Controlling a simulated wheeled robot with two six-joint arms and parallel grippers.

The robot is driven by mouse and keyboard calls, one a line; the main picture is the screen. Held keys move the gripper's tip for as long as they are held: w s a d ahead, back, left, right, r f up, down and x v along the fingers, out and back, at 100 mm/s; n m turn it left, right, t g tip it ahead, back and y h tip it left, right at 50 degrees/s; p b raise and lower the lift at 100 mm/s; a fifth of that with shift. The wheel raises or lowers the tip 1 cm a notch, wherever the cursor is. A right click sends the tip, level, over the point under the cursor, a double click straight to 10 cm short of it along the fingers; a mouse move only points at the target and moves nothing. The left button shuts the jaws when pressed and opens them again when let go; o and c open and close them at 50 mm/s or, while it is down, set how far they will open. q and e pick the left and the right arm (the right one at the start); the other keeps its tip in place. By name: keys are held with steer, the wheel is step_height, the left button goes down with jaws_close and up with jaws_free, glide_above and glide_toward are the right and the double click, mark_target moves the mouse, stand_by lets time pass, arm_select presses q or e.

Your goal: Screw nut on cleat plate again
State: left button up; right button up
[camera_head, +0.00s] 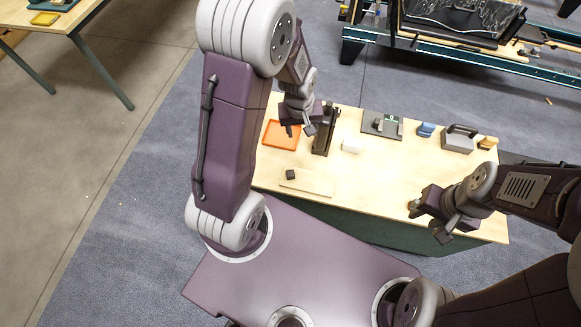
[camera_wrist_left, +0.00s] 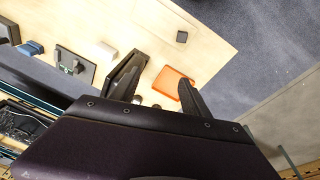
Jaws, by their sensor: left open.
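A grey plate (camera_head: 370,127) with small upright dark parts lies at the back of the pale table. It may be the cleat plate and also shows in the left wrist view (camera_wrist_left: 64,60). I cannot make out a nut for certain. A small dark block (camera_head: 290,174) sits near the table's front left, by a thin tan board (camera_head: 318,187). My left gripper (camera_head: 300,130) is open above the orange tray, beside a black upright stand (camera_head: 325,133). In the left wrist view its fingers (camera_wrist_left: 160,88) are spread. My right gripper (camera_head: 422,213) is over the table's right part; a tiny tan thing shows at its tip.
An orange tray (camera_head: 281,135) lies at the table's back left; a white block (camera_head: 352,146) is right of the stand. The middle of the table (camera_head: 370,185) is clear.

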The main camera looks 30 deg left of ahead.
arm_select(q)
steer(key=g+b, duration=0.2)
steer(key=b, duration=0.2)
glide_above(290, 172)
steer(key=w, duration=0.2)
step_height(290, 172, down, 13)
steer(key=shift+n, duration=0.5)
steer(key=f, duration=0.1)
steer(key=s+f+b, duration=0.1)
steer(key=s+f, duration=0.1)
steer(key=shift+f, duration=0.3)
step_height(290, 172, down, 9)
steer(key=shift+r+b, duration=0.2)
steer(key=shift+b, duration=0.45)
arm_select(e)
step_height(290, 172, down, 9)
